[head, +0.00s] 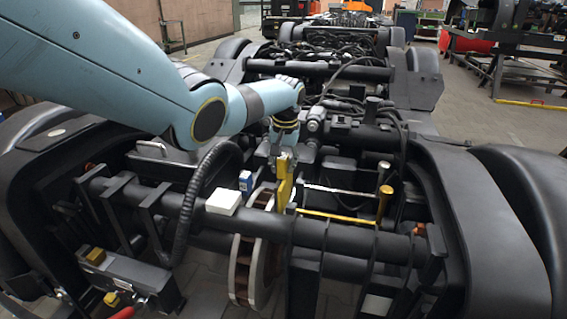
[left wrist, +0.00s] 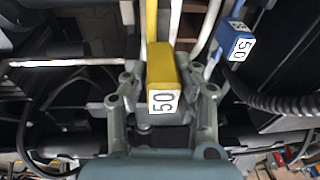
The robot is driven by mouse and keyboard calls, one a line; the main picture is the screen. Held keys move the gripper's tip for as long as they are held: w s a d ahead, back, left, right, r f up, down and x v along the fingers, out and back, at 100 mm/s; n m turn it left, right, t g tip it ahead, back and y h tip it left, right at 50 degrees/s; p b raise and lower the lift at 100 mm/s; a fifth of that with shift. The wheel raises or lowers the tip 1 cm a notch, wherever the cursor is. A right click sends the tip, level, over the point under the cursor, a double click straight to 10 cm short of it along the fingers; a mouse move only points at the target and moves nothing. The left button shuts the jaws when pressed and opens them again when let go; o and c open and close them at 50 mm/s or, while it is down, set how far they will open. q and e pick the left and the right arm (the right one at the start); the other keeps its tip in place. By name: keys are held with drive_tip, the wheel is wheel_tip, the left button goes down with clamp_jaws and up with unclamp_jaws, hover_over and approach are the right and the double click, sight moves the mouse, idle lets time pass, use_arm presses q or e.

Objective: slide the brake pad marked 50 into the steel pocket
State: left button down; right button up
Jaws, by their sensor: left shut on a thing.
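A yellow brake pad (left wrist: 160,68) with a white label reading 50 is between the fingers of my left gripper (left wrist: 164,92), which is shut on it. In the head view my left gripper (head: 283,152) points down and the yellow pad (head: 284,182) hangs below it, beside the brake disc (head: 250,262). A blue block (left wrist: 237,42), also labelled 50, sits to the right of the pad in the left wrist view; in the head view the blue block (head: 246,181) is left of the gripper. I cannot make out the steel pocket clearly, nor whether the pad's lower end touches anything. My right gripper is not in view.
A white block (head: 223,201) rests on the dark cross tube, left of the disc. A thick black hose (head: 196,195) curves down at left. Cables and bogie frames crowd the space behind.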

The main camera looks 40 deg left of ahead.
sight(284, 178)
use_arm(q)
drive_tip(key=shift+f+b, duration=0.55)
drive_tip(key=shift+f, duration=0.35)
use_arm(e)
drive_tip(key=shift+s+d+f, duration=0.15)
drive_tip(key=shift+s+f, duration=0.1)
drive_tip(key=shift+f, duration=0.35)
use_arm(q)
drive_tip(key=shift+f, duration=0.2)
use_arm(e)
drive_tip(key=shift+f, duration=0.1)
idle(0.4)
use_arm(q)
drive_tip(key=shift+f+b, duration=1)
drive_tip(key=shift+f, duration=0.5)
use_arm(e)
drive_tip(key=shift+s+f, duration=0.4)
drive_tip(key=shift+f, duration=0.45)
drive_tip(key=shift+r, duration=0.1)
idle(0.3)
use_arm(q)
drive_tip(key=shift+f+b, duration=0.8)
drive_tip(key=shift+f, duration=0.5)
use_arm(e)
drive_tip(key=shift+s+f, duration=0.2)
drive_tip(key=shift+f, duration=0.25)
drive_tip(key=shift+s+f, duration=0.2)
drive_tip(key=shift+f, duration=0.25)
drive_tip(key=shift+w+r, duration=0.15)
